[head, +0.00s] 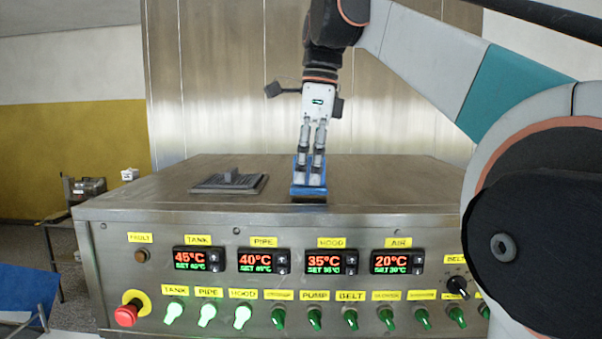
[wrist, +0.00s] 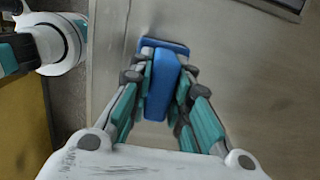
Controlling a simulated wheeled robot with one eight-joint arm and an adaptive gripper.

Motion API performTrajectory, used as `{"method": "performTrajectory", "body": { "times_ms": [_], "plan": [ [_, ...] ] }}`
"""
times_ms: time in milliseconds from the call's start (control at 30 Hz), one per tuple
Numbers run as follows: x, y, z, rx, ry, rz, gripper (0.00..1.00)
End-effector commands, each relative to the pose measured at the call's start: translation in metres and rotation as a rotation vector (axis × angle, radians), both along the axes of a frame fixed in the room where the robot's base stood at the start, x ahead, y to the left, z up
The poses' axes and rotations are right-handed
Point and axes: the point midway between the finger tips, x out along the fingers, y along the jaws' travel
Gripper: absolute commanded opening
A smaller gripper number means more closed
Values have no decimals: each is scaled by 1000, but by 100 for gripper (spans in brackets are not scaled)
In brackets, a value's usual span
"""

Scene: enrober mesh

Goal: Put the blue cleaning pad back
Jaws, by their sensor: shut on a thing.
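The blue cleaning pad (head: 309,191) is at the top of the steel machine, right of the dark mesh piece. My gripper (head: 311,172) points down and is shut on the pad's upright blue handle. In the wrist view the blue handle (wrist: 161,92) sits between the teal-lined fingers of my gripper (wrist: 162,78), with the flat blue base (wrist: 176,47) showing beyond them. The pad is at or just above the machine's top; I cannot tell whether it touches. Part of the pad is hidden by the fingers.
The machine's steel top (head: 390,180) is clear to the right of the pad. A dark mesh piece with a handle (head: 230,181) lies at the left. A tall steel wall (head: 220,80) stands behind. The front panel (head: 290,285) carries displays, knobs and a red stop button (head: 127,315).

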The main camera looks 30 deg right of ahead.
Motion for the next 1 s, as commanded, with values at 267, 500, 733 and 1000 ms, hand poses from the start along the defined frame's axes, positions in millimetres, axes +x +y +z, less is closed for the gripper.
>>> {"method": "performTrajectory", "body": {
  "times_ms": [267,500,733,1000],
  "plan": [
    [0,0,-8,0,0,0,0],
    [0,0,-11,0,0,0,25],
    [0,0,-10,0,0,0,38],
    [0,0,-4,0,0,0,38]
  ]
}}
